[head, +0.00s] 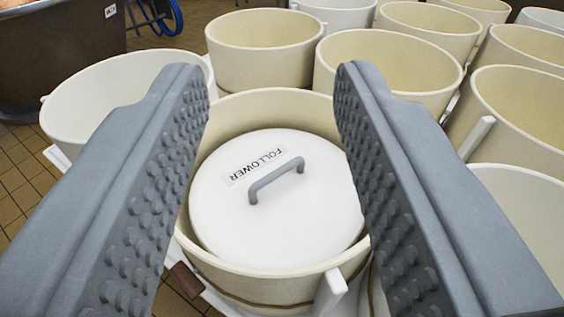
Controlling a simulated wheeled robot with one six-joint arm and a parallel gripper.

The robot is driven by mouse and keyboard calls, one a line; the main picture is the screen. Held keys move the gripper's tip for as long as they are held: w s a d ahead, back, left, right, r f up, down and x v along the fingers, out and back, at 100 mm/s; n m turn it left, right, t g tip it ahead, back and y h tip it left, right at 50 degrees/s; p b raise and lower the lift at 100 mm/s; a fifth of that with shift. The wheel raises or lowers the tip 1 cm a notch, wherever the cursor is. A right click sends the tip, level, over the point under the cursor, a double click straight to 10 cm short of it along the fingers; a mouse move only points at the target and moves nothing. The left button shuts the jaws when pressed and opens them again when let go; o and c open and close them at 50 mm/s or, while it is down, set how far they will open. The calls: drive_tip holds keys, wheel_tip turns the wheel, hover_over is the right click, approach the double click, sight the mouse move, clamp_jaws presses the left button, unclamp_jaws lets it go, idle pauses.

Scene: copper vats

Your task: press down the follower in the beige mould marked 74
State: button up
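A white round follower (310,215) with a grey bar handle (276,182) and a label reading FOLLOWER lies inside a beige mould (262,105) in the middle of the head view. The follower sits below the mould's rim. I see no number 74 on this mould; much of its outer wall is hidden. My gripper (272,85) is open, with its two grey studded fingers on either side of the picture. The handle shows between the fingers and nothing is held. I cannot tell how far the fingers are above the follower.
Several empty beige moulds (262,47) stand close behind and to the right. A whitish mould (85,100) stands at the left. A dark vat (60,50) and a blue wheel (165,15) are at the upper left. Brown tiled floor (22,170) shows at the left.

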drive_tip(key=w+d+f+m+g, duration=0.1)
drive_tip(key=w+f+m+g, duration=0.2)
drive_tip(key=w, duration=0.4)
drive_tip(key=w+d+f+m+g, duration=0.1)
drive_tip(key=w+f+m+g, duration=0.1)
drive_tip(key=w+f+g, duration=0.35)
drive_tip(key=m+g+y, duration=0.1)
drive_tip(key=m+g, duration=0.4)
drive_tip(key=g, duration=0.2)
approach(287, 166)
drive_tip(key=f, duration=0.3)
drive_tip(key=w+f, duration=0.1)
drive_tip(key=f, duration=0.3)
drive_tip(key=w+a+f, duration=0.1)
drive_tip(key=f, duration=0.2)
drive_tip(key=shift+f, duration=0.35)
clamp_jaws()
idle(0.7)
drive_tip(key=shift+s+f, duration=0.15)
idle(1.3)
idle(0.5)
